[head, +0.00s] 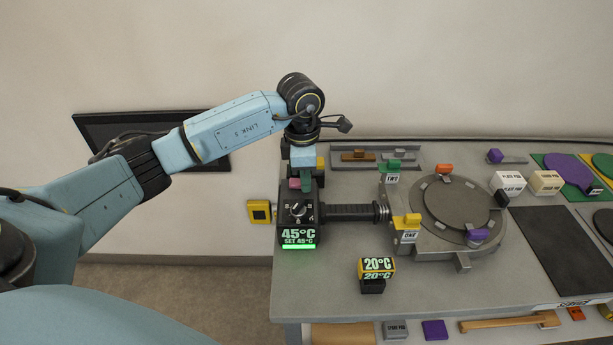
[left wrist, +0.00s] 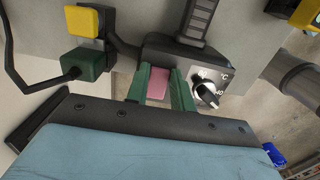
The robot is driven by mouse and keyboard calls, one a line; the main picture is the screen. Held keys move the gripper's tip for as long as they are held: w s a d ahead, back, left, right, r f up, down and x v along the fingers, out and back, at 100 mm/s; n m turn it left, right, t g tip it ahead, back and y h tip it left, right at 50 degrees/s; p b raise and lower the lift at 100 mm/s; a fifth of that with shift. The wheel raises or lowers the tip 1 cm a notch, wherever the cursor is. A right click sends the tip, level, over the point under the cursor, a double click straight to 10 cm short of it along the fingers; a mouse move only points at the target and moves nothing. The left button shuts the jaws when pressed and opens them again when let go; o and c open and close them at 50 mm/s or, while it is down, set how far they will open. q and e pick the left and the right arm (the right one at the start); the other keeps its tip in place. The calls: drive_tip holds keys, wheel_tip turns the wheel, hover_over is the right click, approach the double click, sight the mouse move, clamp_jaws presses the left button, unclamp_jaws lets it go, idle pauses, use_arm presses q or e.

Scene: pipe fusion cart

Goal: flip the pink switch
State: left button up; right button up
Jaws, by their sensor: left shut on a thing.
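The pink switch (head: 294,184) sits on top of the black control box, at its back left, beside a dial. In the left wrist view the pink switch (left wrist: 157,83) shows between the two green fingers of my left gripper (left wrist: 162,90). In the head view my left gripper (head: 301,181) points down onto the box from above, shut on the switch. The dial (head: 297,208) is just in front of it and shows to the right in the left wrist view (left wrist: 207,92). My right gripper is in neither view.
The box display (head: 298,236) reads 45°C with a green bar. A yellow-framed block (head: 261,212) stands left of the box. A dark cylinder (head: 347,213) joins the box to a round grey fixture (head: 460,205). A 20°C display (head: 376,267) stands in front on the grey table.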

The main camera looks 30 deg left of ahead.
use_arm(q)
drive_tip(key=h+b, duration=0.1)
drive_tip(key=t+h+b, duration=0.1)
drive_tip(key=b, duration=0.1)
drive_tip(key=shift+s+a+f, duration=0.1)
drive_tip(key=shift+s+a, duration=0.1)
drive_tip(key=shift+a, duration=0.2)
drive_tip(key=shift+r+t+b, duration=0.2)
drive_tip(key=shift+t+b, duration=0.1)
drive_tip(key=shift+b, duration=0.05)
drive_tip(key=shift+r+h, duration=0.1)
drive_tip(key=shift+h, duration=0.2)
drive_tip(key=o, duration=1)
drive_tip(key=v, duration=1.3)
drive_tip(key=shift+r, duration=0.2)
